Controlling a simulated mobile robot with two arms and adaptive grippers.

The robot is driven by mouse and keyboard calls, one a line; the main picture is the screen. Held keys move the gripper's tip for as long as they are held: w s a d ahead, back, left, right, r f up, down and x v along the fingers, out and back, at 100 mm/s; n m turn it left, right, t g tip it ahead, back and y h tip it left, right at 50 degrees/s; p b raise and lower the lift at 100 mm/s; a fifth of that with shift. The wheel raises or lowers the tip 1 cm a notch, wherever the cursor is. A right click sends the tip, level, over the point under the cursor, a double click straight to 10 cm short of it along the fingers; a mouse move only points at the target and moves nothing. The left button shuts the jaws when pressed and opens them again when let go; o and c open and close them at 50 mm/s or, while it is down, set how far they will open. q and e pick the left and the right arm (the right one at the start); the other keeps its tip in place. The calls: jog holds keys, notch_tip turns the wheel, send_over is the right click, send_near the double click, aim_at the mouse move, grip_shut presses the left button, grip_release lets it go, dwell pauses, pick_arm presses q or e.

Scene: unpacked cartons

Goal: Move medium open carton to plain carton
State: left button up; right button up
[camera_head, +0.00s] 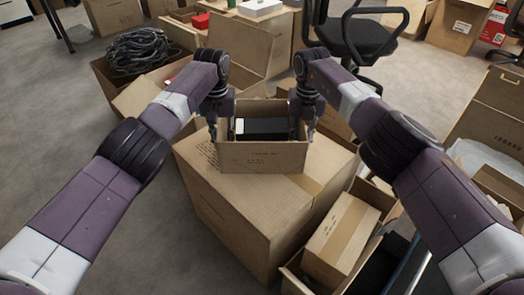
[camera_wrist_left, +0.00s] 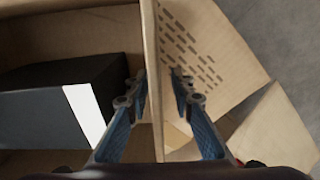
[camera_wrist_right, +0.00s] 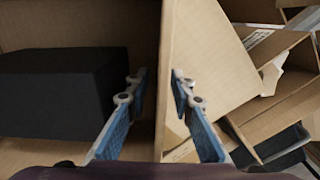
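The medium open carton (camera_head: 262,158) is in the middle of the head view, with a black box (camera_head: 262,127) inside. It appears to sit at the back of a large closed carton's top (camera_head: 240,205); I cannot tell if it rests there. Which carton is the plain one is unclear. My left gripper (camera_wrist_left: 158,76) has its fingers apart, one on each side of the open carton's left wall (camera_wrist_left: 151,40). My right gripper (camera_wrist_right: 160,76) straddles the right wall (camera_wrist_right: 166,40) the same way. Gaps show between fingers and walls in both wrist views.
A smaller taped carton (camera_head: 342,235) lies in an open box at the front right. A carton of black cables (camera_head: 138,52) stands at the back left. A black office chair (camera_head: 360,35) is behind. Grey floor (camera_head: 110,230) is free at the left.

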pick_arm(q)
notch_tip(320, 180, up, 12)
jog(key=shift+f, duration=0.15)
pick_arm(e)
jog(key=shift+r, duration=0.3)
notch_tip(320, 180, up, 11)
jog(key=shift+r, duration=0.2)
pick_arm(q)
jog(key=shift+r, duration=0.2)
dwell(0.4)
